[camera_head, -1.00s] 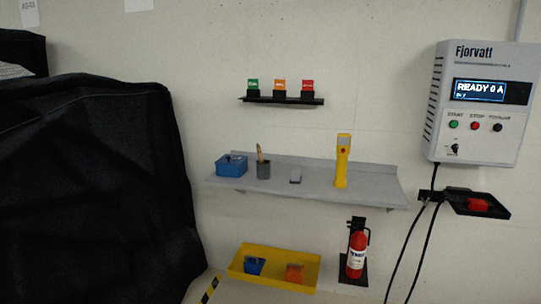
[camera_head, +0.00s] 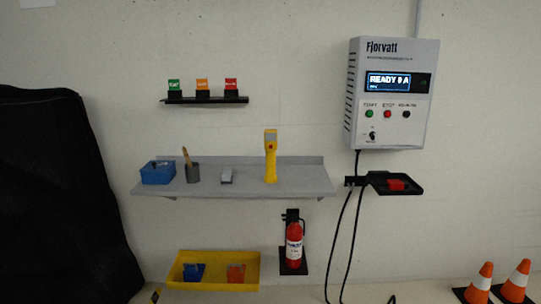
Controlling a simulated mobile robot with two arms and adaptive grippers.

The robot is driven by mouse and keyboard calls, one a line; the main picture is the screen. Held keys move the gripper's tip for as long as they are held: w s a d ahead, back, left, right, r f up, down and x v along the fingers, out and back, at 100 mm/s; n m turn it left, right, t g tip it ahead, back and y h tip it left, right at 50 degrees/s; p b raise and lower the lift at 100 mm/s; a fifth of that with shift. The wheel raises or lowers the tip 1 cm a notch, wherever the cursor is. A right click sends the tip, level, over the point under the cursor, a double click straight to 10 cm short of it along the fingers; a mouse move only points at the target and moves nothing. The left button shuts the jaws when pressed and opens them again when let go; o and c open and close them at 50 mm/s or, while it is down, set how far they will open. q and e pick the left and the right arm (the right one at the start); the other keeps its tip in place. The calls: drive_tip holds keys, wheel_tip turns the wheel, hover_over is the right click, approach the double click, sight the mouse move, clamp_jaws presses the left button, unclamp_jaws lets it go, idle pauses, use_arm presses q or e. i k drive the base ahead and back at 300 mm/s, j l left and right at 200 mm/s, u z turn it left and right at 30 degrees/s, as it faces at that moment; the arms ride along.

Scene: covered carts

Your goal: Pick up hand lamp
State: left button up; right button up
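The hand lamp (camera_head: 270,160) is yellow, with a wider head on top. It stands upright towards the right part of the grey wall shelf (camera_head: 290,177). Neither of my grippers shows in the head view, so nothing of mine is seen near the lamp.
On the shelf are a blue box (camera_head: 158,174), a grey cup with a brush (camera_head: 193,174) and a small grey item (camera_head: 227,177). A fire extinguisher (camera_head: 294,246) and yellow tray (camera_head: 212,285) are below. A charger box (camera_head: 391,100) hangs right. A black cover (camera_head: 55,200) fills the left.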

sight(269, 136)
drive_tip(key=i, duration=1.05)
